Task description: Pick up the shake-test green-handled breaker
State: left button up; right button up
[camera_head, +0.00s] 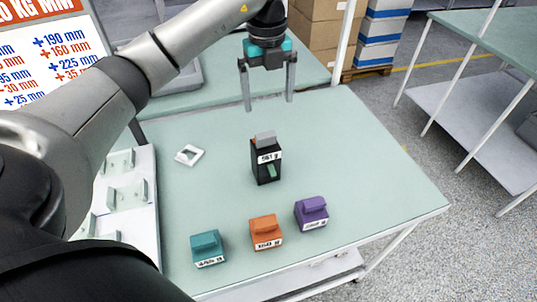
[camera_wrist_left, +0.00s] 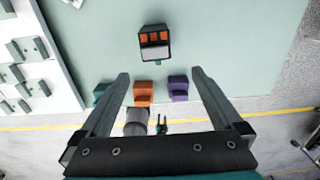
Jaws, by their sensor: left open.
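The green-handled breaker (camera_head: 266,160) stands upright on the pale green table. It is a black block with a grey top, a white label and a small green handle on its front. In the left wrist view the breaker (camera_wrist_left: 155,44) shows from above, with orange patches and a grey part, beyond my fingertips. My left gripper (camera_head: 268,106) is open and empty, above and behind the breaker in the head view, apart from it. It also shows in the left wrist view (camera_wrist_left: 160,78), fingers spread wide. My right gripper is not in view.
Teal (camera_head: 207,248), orange (camera_head: 266,232) and purple (camera_head: 311,212) blocks stand along the table's (camera_head: 385,185) front. A white square piece (camera_head: 190,155) lies left of the breaker. A white panel with brackets (camera_head: 146,222) is at left. The table's right side is clear.

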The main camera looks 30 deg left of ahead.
aim_at(266, 142)
pick_arm(q)
jog(key=f, duration=1.5)
jog(key=shift+s+a, duration=0.15)
jog(key=shift+a, duration=0.25)
grip_shut()
jog(key=shift+r, duration=0.15)
